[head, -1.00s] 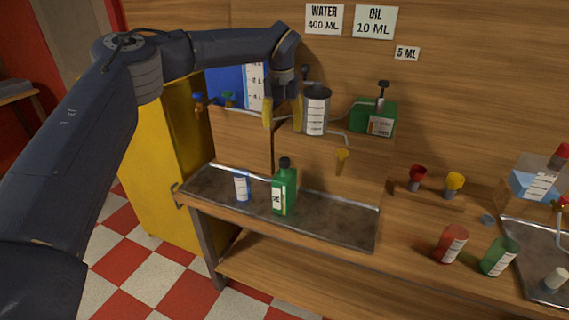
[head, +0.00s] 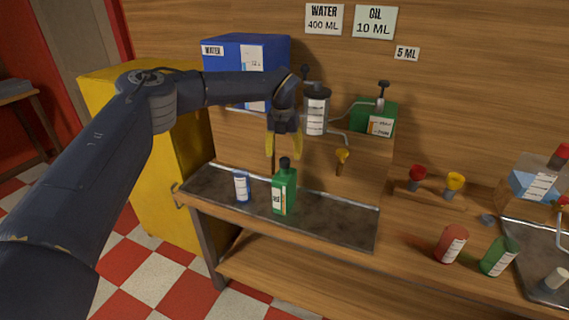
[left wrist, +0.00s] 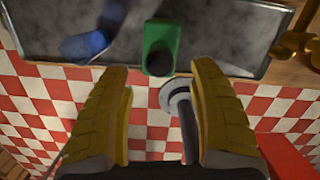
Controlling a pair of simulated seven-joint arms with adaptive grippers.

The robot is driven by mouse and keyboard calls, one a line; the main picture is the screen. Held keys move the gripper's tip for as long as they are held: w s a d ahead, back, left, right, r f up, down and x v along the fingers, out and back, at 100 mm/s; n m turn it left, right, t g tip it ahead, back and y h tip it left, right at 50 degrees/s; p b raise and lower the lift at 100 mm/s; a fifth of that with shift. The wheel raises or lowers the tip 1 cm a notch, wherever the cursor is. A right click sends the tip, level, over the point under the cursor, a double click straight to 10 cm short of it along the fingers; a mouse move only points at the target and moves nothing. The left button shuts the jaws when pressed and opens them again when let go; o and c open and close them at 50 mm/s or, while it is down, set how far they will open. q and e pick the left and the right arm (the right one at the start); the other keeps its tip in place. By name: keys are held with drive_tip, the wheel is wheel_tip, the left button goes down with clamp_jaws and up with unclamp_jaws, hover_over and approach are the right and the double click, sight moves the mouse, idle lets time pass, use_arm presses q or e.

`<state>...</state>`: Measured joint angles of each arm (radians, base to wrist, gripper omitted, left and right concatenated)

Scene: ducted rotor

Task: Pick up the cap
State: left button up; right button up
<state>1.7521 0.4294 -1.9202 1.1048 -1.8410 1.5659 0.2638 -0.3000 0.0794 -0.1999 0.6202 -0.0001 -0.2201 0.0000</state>
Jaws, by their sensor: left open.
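A green bottle (head: 284,193) with a black cap (head: 285,163) on its top stands upright on the metal tray (head: 335,220). My left gripper (head: 283,156) is open and points down, with its yellow fingertips close above the black cap. In the left wrist view the green bottle (left wrist: 160,38) and its cap (left wrist: 160,61) show ahead, between the lines of the two fingers (left wrist: 162,78). The fingers hold nothing. A small blue-grey disc (head: 487,219), perhaps another cap, lies on the bench to the right. My right gripper is out of view.
A blue and white bottle (head: 242,187) stands left of the green one. Red (head: 451,243) and green (head: 499,256) containers stand at the right.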

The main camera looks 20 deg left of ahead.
sight(285, 159)
use_arm(q)
drive_tip(key=shift+w+f, duration=0.2)
drive_tip(key=shift+f, duration=0.9)
drive_tip(key=shift+w+f, duration=0.15)
drive_tip(key=shift+f, duration=0.9)
drive_tip(key=shift+c, duration=0.3)
drive_tip(key=c, duration=1)
